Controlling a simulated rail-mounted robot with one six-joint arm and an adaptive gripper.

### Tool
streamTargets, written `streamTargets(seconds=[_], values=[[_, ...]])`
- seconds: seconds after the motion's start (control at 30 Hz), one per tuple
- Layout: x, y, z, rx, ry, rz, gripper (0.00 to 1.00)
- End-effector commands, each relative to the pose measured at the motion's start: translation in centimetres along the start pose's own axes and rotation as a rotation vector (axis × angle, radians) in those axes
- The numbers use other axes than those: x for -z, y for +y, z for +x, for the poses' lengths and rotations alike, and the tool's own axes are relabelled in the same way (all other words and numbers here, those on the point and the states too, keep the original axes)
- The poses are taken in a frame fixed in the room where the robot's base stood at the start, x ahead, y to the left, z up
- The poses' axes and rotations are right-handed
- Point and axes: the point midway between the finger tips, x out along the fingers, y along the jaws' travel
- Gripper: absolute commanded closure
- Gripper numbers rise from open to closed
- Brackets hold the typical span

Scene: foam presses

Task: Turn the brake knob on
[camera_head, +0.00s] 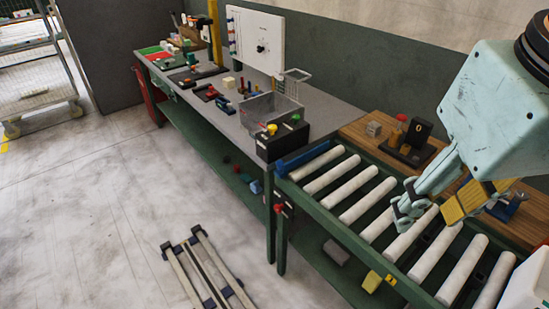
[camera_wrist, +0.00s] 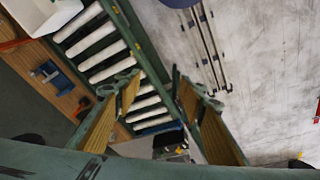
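I cannot tell for sure which part is the brake knob. A black box (camera_head: 283,144) at the near end of the grey bench carries a yellow knob (camera_head: 272,129) and a small green part. A black dial (camera_head: 262,48) sits on the upright white panel. A black block with a pale round mark (camera_head: 418,132) stands on the wooden top. A red knob (camera_head: 278,208) sits on the post below the bench end. My gripper (camera_head: 430,215) is open above the roller conveyor, apart from all of these. In the wrist view my gripper (camera_wrist: 160,88) has nothing between its fingers.
The roller conveyor (camera_head: 340,188) runs beside the wooden top (camera_head: 365,130). A wire basket (camera_head: 293,84) and a clear bin (camera_head: 268,108) stand near the black box. A rail frame (camera_head: 207,270) lies on the floor. The floor at left is mostly free.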

Motion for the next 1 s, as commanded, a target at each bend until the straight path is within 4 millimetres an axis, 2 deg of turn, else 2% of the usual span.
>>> streamTargets(seconds=[1.0], values=[[6.0,1.2,5.5,-0.118,-0.347,-0.404,0.63]])
